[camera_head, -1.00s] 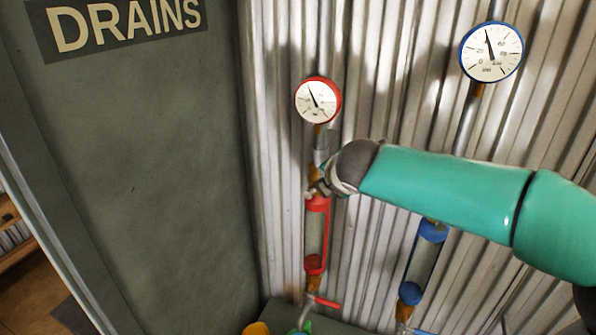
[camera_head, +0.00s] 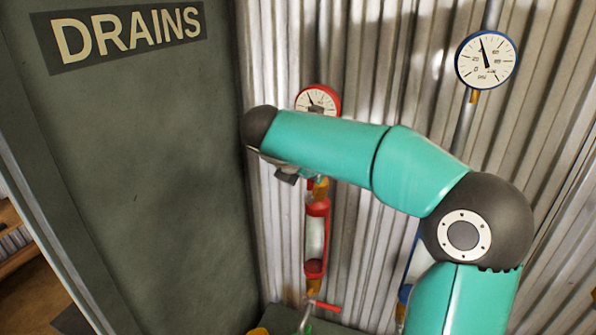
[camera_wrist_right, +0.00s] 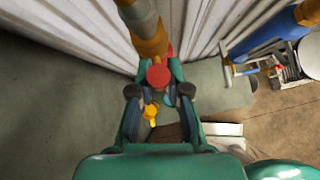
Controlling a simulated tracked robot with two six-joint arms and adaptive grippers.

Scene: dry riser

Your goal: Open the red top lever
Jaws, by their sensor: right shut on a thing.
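The red-marked pipe has a red-rimmed gauge (camera_head: 318,99) at its top and a red-capped sight glass (camera_head: 316,240) below, left of centre in the head view. My right gripper (camera_head: 287,174) is at the upper part of this pipe, mostly hidden behind my wrist. In the right wrist view its two fingers (camera_wrist_right: 159,92) stand on both sides of a red part (camera_wrist_right: 158,76), which looks like the red top lever, below a brass fitting (camera_wrist_right: 150,42). The gripper is shut on it. The lever is hidden in the head view. My left gripper does not show.
A lower red lever (camera_head: 326,306) sits under the sight glass. A blue-rimmed gauge (camera_head: 486,60) is on the pipe to the right. A corrugated wall (camera_head: 400,60) is behind, and a dark panel marked DRAINS (camera_head: 150,180) stands close on the left.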

